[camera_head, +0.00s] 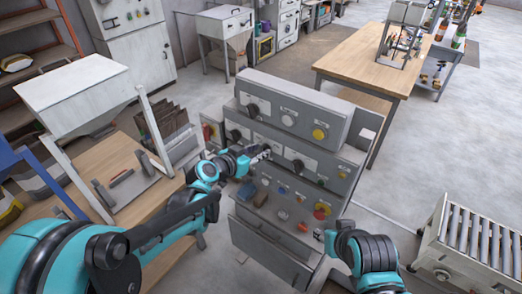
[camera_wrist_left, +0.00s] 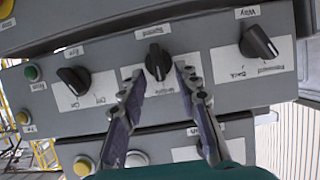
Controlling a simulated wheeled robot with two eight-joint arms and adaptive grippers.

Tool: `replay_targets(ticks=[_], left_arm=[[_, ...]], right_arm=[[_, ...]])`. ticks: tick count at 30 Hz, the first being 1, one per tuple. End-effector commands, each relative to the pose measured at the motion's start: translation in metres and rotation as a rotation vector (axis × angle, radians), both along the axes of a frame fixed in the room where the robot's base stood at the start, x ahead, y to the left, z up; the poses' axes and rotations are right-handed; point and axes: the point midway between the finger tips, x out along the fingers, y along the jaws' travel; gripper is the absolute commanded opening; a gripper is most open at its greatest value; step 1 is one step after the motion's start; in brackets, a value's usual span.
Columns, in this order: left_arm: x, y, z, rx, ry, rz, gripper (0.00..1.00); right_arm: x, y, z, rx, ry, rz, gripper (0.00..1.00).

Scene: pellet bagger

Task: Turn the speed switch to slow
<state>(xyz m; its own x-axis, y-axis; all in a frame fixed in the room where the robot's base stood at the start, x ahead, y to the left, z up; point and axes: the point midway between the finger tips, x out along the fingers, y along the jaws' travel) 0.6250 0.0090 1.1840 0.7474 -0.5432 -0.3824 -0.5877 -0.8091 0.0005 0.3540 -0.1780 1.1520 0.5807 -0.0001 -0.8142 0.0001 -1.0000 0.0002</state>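The speed switch (camera_wrist_left: 158,60) is a black rotary knob on a white label plate, under an upside-down "Speed" label in the left wrist view. Its grip stands nearly upright in that picture. The smaller position words beside it are partly hidden and hard to read. My left gripper (camera_wrist_left: 159,78) is open, with one fingertip on each side of the knob; contact cannot be told. In the head view my left gripper (camera_head: 263,151) is at the middle row of the grey control panel and covers this knob. My right gripper (camera_head: 321,235) is low by the panel's right side; its fingers are unclear.
The "Way" knob (camera_wrist_left: 258,42) and another black knob (camera_wrist_left: 73,80) flank the speed switch closely. A green button (camera_wrist_left: 32,73) is farther left. A red emergency button (camera_head: 322,210) sits on the lower panel. A wooden table (camera_head: 350,55) stands behind, a roller conveyor (camera_head: 480,240) at right.

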Motion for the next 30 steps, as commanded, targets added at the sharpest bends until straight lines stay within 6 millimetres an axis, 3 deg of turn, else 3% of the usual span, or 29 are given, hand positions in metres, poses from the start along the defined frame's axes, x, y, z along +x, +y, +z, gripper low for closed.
replay_targets(ticks=[6, 14, 18, 30], left_arm=[[0.0132, -0.0103, -0.0071, 0.001, 0.000, -0.001, 0.32], [0.0141, -0.0107, -0.0071, 0.001, 0.001, 0.000, 0.32], [0.0141, -0.0106, -0.0071, 0.001, 0.001, 0.000, 0.00], [0.0145, -0.0106, -0.0076, -0.011, 0.011, -0.001, 0.00]], right_arm=[[0.0000, 0.0000, -0.0023, 0.000, 0.000, 0.000, 0.40], [0.0001, 0.0000, -0.0020, 0.000, 0.000, 0.000, 0.40], [0.0000, 0.0000, -0.0021, 0.000, 0.000, 0.000, 0.40], [0.0001, 0.0000, -0.0031, 0.000, 0.000, 0.000, 0.40]])
